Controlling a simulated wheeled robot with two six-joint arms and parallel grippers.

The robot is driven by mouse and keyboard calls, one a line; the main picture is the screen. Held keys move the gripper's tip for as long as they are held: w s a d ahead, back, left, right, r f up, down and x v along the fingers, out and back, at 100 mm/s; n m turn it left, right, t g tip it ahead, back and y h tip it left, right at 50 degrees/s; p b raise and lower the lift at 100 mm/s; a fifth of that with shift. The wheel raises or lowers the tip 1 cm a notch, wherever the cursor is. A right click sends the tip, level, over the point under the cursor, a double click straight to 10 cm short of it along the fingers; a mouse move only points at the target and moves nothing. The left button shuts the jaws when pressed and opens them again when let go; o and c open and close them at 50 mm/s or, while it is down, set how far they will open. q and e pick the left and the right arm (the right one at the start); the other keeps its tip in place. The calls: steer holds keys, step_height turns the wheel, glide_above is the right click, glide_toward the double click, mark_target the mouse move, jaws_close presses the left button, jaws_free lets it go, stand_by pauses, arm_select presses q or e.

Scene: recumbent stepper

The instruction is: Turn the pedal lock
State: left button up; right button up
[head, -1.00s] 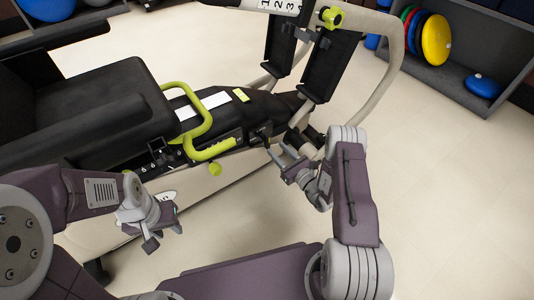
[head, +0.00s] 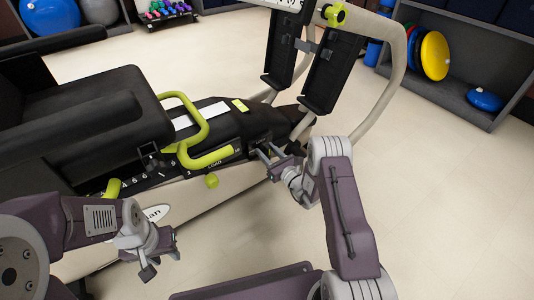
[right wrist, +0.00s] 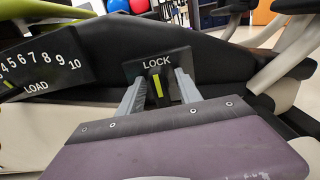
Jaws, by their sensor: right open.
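The pedal lock is a black knob (right wrist: 158,87) with a yellow-green stripe. It sits below the word LOCK on a black plate (right wrist: 162,66) on the stepper's side, in the right wrist view. The stripe looks nearly upright. My right gripper (right wrist: 159,92) is open, with one finger on each side of the knob; I cannot tell whether either finger touches it. In the head view my right gripper (head: 268,164) is at the stepper's side, and the knob is hidden there. My left gripper (head: 162,264) looks open and empty, low at the left, away from the lock.
The load scale (right wrist: 40,64) is left of the lock. Black pedals (head: 330,72) stand above and beyond my right gripper. The floor (head: 450,210) at the right is clear.

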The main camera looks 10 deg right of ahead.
jaws_close()
steer(key=n+p, duration=0.2)
steer(key=n, duration=0.1)
steer(key=shift+s+a+r+n, duration=0.1)
steer(key=shift+a+n, duration=0.1)
steer(key=shift+n, duration=0.1)
steer(key=n+p, duration=0.1)
steer(key=n, duration=0.1)
steer(key=n+p, duration=0.1)
steer(key=n, duration=0.2)
steer(key=shift+s+a+f+n+p, duration=0.1)
steer(key=shift+a+f+n+p, duration=0.1)
steer(key=shift+n+p, duration=0.15)
steer(key=n+p, duration=0.2)
steer(key=n, duration=0.2)
steer(key=shift+a+f, duration=0.1)
steer(key=shift+f, duration=0.1)
steer(key=shift+s+f+n+p, duration=0.15)
steer(key=shift+n+p, duration=0.3)
steer(key=shift+n, duration=0.65)
steer(key=shift+w+f+n+p, duration=0.15)
steer(key=shift+n+p, duration=0.25)
steer(key=shift+n, duration=0.95)
